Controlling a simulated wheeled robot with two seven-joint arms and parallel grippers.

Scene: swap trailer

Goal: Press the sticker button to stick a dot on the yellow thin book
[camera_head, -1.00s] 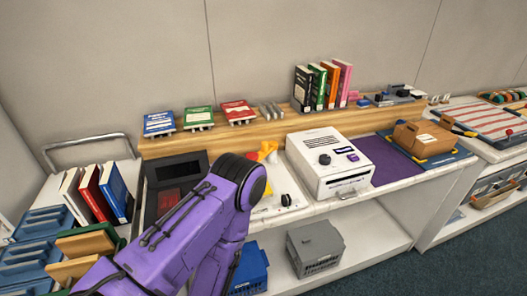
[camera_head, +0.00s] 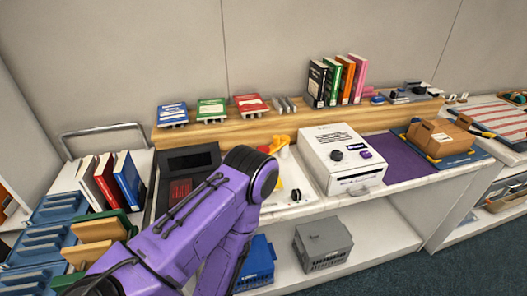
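A white box-shaped machine (camera_head: 320,160) stands on the counter, with a dark round knob (camera_head: 337,155) and a small purple button or tag (camera_head: 366,155); I cannot tell which part is the sticker button. A yellow-orange object (camera_head: 279,141) shows just behind my purple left arm, mostly hidden; I cannot tell whether it is the yellow thin book. No clearly yellow thin book shows elsewhere. My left arm comes in from the lower left and bends in front of the counter; its gripper is not visible. My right gripper is out of view.
Upright books (camera_head: 338,82) and small book stands (camera_head: 211,109) line the wooden shelf. A dark tray (camera_head: 188,162) and a white panel with a black knob (camera_head: 296,195) flank my arm. Grey (camera_head: 322,243) and blue crates sit below.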

